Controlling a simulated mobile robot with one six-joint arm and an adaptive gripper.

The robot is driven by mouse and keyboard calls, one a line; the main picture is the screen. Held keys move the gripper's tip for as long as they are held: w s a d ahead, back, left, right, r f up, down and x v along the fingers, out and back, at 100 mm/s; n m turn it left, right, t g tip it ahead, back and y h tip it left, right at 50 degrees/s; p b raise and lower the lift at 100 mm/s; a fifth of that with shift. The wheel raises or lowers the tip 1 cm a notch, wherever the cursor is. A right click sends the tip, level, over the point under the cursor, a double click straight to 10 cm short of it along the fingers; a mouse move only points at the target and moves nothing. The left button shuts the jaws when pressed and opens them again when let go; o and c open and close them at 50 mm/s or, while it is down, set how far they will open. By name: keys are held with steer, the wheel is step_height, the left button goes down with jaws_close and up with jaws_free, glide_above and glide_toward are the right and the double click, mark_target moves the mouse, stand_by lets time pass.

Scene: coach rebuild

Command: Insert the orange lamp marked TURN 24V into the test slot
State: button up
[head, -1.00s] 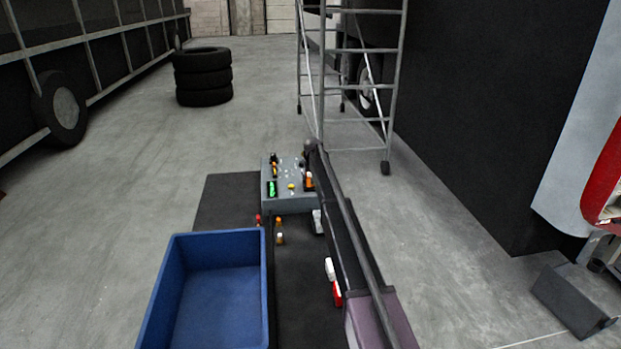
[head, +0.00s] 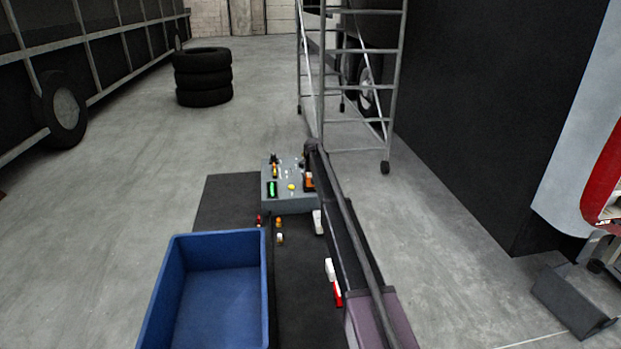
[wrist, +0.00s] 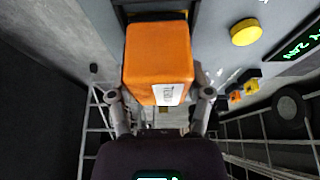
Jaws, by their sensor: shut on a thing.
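The orange lamp (wrist: 158,52) fills the top middle of the wrist view, with a white label on its near face; the print is too small to read surely. My gripper (wrist: 161,98) is shut on it, one finger on each side. A dark framed opening (wrist: 152,8), seemingly the test slot, lies just beyond the lamp's far end; I cannot tell whether the lamp's end is inside it. In the head view the lamp (head: 309,181) shows at the right side of the grey test box (head: 290,204), partly hidden by my arm.
The test box carries a yellow button (head: 292,187) and a green display (head: 272,189). Small lamps (head: 279,239) and a white piece (head: 318,222) lie on the dark mat (head: 300,290). A blue crate (head: 172,290) stands at left. Scaffolding (head: 386,120) and stacked tyres (head: 203,78) stand behind.

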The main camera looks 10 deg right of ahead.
steer(key=shift+f+b, duration=0.65)
stand_by(0.6)
steer(key=o, duration=0.9)
steer(key=shift+o, duration=0.2)
steer(key=shift+r, duration=0.15)
steer(key=p+v, duration=1)
steer(key=v, duration=0.1)
stand_by(0.3)
stand_by(0.6)
steer(key=s+f+g+b, duration=0.1)
steer(key=s+f+g, duration=0.1)
steer(key=s, duration=2.6)
steer(key=s+f+g+b, duration=0.2)
steer(key=s, duration=2.7)
steer(key=shift+s+f+g, duration=0.3)
steer(key=shift+f, duration=0.05)
